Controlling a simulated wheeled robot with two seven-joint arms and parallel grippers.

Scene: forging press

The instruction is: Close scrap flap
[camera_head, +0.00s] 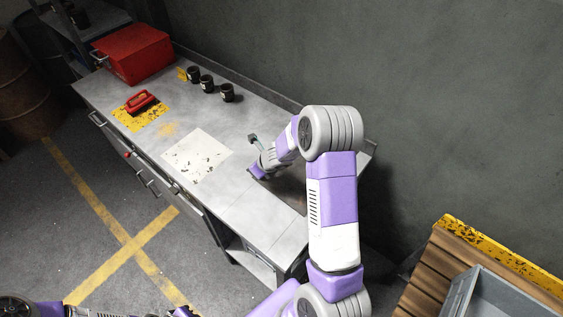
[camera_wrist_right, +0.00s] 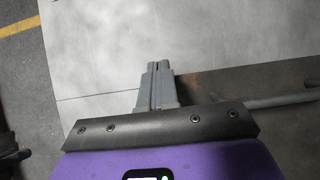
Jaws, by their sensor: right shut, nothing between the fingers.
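My right gripper (camera_wrist_right: 157,68) is shut and empty in the wrist view, its fingertips over the pale bench top (camera_wrist_right: 110,60). In the head view my right arm reaches over the right end of the bench; its fingers are too small or hidden to make out. Beside the fingers, in the wrist view, a dark brownish area (camera_wrist_right: 220,84) borders the pale top. A grey rod (camera_wrist_right: 275,101) runs across it to the right. I cannot tell for sure which part is the scrap flap; my arm covers much of that end. Only pieces of my left arm show at the bottom edge.
The bench holds a red box (camera_head: 136,53), a red tool on a yellow mat (camera_head: 128,119), several dark cups (camera_head: 207,82) and a white speckled sheet (camera_head: 197,153). A wall stands behind. A grey bin (camera_head: 475,287) on wooden slats is at lower right. Open floor lies left.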

